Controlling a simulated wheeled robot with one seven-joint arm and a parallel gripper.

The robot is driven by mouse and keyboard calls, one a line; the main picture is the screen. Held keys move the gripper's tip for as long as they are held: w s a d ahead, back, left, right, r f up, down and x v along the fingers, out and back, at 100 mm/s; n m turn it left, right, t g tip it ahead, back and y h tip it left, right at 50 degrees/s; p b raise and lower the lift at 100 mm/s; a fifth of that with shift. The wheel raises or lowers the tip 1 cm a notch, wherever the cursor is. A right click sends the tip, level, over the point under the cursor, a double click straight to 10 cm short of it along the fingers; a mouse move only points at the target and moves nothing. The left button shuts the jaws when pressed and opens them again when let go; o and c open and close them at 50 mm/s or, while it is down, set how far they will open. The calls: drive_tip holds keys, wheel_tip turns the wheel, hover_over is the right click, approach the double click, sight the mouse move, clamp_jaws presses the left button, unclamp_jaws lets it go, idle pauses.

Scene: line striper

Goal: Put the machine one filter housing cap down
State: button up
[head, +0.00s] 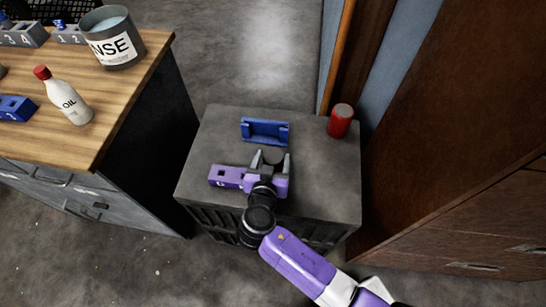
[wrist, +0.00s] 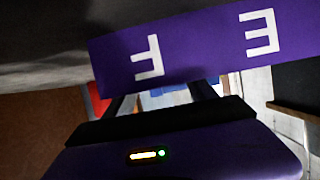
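No part is plainly marked as the filter housing cap. A red cylinder (head: 340,121) with a greyish top stands upright at the back right of a grey cabinet top (head: 310,190). My gripper (head: 271,161) is over the middle of that top, apart from the red cylinder. Its two fingers are spread, and I see nothing held between them.
A blue bracket (head: 265,131) lies on the cabinet beyond my fingertips. At left, a wooden workbench (head: 60,140) holds an oil bottle (head: 62,96), a rinse bucket (head: 113,38) and numbered blocks. A tall brown cabinet (head: 450,140) stands close at right. Bare cabinet top lies right of my gripper.

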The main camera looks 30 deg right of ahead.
drive_tip(key=c, duration=1.1)
